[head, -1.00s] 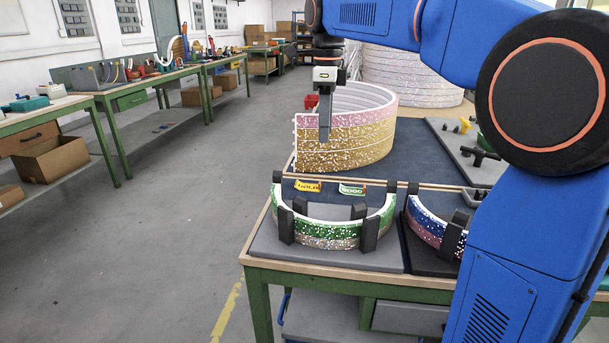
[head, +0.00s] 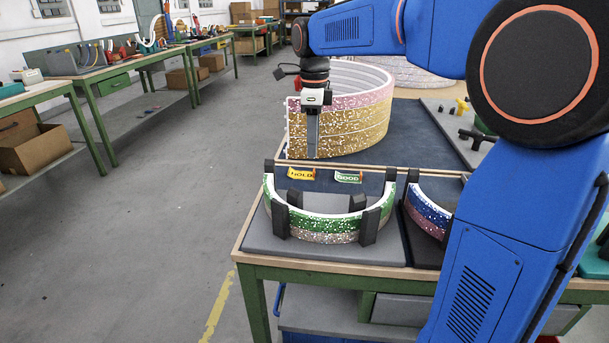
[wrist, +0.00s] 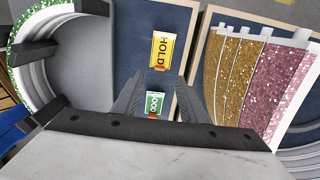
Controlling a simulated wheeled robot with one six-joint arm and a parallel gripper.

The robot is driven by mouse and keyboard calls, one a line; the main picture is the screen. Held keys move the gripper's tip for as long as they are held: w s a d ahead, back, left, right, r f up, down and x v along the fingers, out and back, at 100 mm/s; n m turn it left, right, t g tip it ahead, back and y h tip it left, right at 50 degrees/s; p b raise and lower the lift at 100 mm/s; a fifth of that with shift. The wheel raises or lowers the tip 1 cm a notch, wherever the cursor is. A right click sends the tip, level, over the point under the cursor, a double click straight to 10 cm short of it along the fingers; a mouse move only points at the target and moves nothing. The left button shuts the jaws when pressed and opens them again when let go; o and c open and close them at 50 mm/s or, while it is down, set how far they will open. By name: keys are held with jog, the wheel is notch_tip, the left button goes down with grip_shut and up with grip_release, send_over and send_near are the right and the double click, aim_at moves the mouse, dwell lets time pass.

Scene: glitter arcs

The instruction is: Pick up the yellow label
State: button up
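The yellow label (head: 301,173), reading HOLD, lies on the dark blue strip behind the green arc, left of a green label (head: 348,177) reading GOOD. In the wrist view the yellow label (wrist: 163,49) is fully visible beyond my fingertips, with the green label (wrist: 155,102) showing between the fingers. My gripper (head: 312,153) points down, above and just behind the labels in the head view. In the wrist view my gripper (wrist: 161,76) has its two dark fingers apart with nothing held. The height of the fingertips above the label is hard to tell.
A green glitter arc (head: 325,226) stands in black posts in front of the labels. A gold and pink arc stack (head: 350,125) stands close behind my gripper. A blue and red arc (head: 426,212) is to the right. A thin wooden rail (head: 385,170) borders the strip.

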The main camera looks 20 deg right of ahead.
aim_at(314, 170)
jog(key=shift+d+f, duration=0.1)
jog(key=shift+f, duration=3.65)
grip_shut()
